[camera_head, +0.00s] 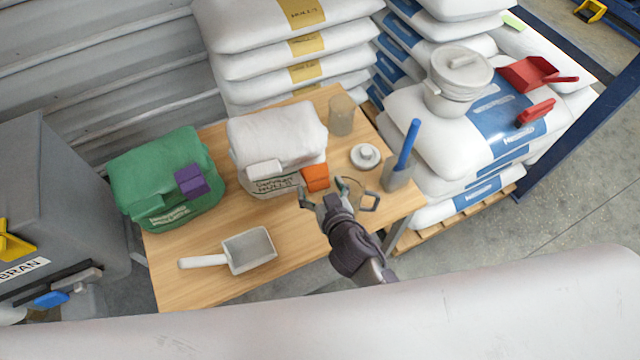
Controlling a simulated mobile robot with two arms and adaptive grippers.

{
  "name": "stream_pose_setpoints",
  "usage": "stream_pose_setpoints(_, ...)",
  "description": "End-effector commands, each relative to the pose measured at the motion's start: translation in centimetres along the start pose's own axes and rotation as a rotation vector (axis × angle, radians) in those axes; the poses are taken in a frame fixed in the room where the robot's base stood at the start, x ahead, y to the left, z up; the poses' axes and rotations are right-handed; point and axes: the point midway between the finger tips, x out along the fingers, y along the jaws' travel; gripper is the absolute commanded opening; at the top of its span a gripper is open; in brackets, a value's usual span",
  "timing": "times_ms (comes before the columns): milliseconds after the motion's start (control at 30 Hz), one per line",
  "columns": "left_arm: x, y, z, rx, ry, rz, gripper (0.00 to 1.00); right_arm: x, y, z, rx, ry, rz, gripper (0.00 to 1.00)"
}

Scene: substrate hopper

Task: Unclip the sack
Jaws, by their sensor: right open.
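A white sack (275,138) with a folded top stands on the wooden table. An orange clip (316,177) sits at its lower right front edge. A green sack (160,170) stands to its left, with a purple clip (192,181) on its right front side. My right gripper (322,191) is open just in front of the orange clip, its fingertips close below it. I cannot tell whether they touch the clip. My left gripper is not in view.
The wooden table (205,292) also holds a metal scoop (249,250), a clear cup (341,116), a round white lid-like piece (365,156) and a blue-handled tool (407,147). Stacked sacks (425,140) stand behind; a grey bin (60,190) stands left.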

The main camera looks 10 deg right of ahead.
Motion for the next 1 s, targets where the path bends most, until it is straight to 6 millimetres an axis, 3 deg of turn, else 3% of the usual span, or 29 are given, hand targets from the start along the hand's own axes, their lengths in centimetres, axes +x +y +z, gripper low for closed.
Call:
stream_pose_setpoints(367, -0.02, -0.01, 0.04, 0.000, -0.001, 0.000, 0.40, 0.54, -0.02, 0.01, 0.000, 0.000, 0.000, 0.82)
stream_pose_setpoints(833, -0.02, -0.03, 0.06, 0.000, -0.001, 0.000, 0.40, 0.51, -0.03, 0.02, 0.000, -0.001, 0.000, 0.03)
stream_pose_setpoints(1000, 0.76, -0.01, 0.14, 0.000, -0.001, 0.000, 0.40, 0.64, -0.10, 0.43, 0.002, 0.009, -0.001, 0.00)
